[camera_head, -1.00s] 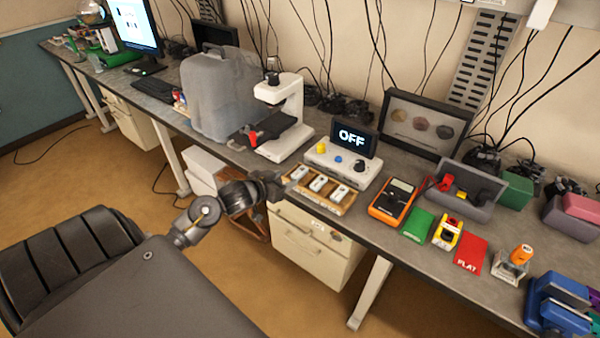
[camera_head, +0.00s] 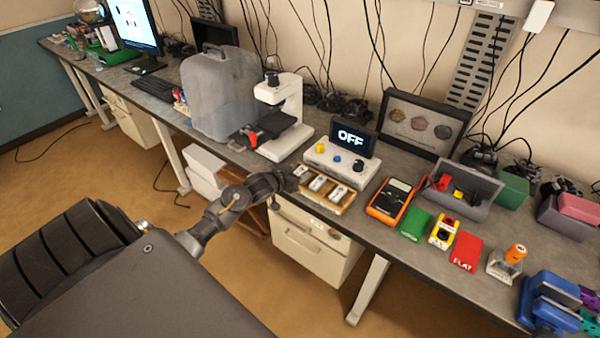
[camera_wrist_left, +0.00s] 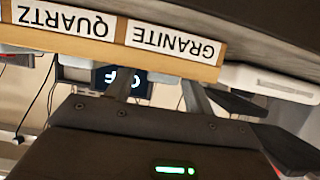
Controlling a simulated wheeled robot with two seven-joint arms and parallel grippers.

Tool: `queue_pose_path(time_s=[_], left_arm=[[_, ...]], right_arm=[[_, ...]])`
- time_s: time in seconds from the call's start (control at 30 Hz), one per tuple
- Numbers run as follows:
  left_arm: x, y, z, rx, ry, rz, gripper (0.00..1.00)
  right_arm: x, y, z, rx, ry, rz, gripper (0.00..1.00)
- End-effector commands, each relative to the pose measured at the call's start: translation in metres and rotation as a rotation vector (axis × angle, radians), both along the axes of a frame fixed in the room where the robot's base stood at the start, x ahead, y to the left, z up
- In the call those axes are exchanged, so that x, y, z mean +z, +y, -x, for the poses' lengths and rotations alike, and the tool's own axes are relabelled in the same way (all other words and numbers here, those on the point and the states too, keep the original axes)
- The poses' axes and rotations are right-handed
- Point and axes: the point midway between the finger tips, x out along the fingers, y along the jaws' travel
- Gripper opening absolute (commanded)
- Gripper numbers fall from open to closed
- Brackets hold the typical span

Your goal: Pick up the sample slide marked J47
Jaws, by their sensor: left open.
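A wooden tray (camera_head: 326,190) on the bench holds three small pale slides: a left one (camera_head: 302,172), a middle one (camera_head: 317,184) and a right one (camera_head: 336,195). No J47 marking is readable on any of them. My left gripper (camera_head: 290,180) is open and empty at the tray's left front end, close to the left slide; contact cannot be told. In the left wrist view, which is upside down, the fingers (camera_wrist_left: 158,92) stand apart near the tray's wooden front (camera_wrist_left: 90,52), with labels reading QUARTZ and GRANITE. My right gripper is out of view.
A control box (camera_head: 340,165) and a display (camera_head: 351,140) reading OFF stand behind the tray. A white microscope (camera_head: 284,115) is behind to the left. An orange multimeter (camera_head: 391,201) lies to the right. A drawer cabinet (camera_head: 310,245) is below the bench.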

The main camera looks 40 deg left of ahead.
Motion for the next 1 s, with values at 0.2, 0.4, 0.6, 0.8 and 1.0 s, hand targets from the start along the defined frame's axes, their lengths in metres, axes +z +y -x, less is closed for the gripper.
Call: queue_pose_path(time_s=[0.2,0.4,0.6,0.8,1.0], left_arm=[[0.0,0.0,0.0,0.0,0.0,0.0,0.42],[0.0,0.0,0.0,0.0,0.0,-0.001,0.16],[0.0,0.0,0.0,-0.001,0.0,-0.001,0.05],[0.002,0.0,0.0,-0.001,-0.001,-0.001,0.05],[0.023,0.0,-0.001,-0.002,-0.006,-0.003,0.04]], right_arm=[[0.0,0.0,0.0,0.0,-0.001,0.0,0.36],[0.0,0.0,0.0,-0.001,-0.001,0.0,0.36],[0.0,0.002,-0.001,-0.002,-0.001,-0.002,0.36],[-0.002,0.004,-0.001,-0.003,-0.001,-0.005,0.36],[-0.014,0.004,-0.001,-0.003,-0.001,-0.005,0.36]])
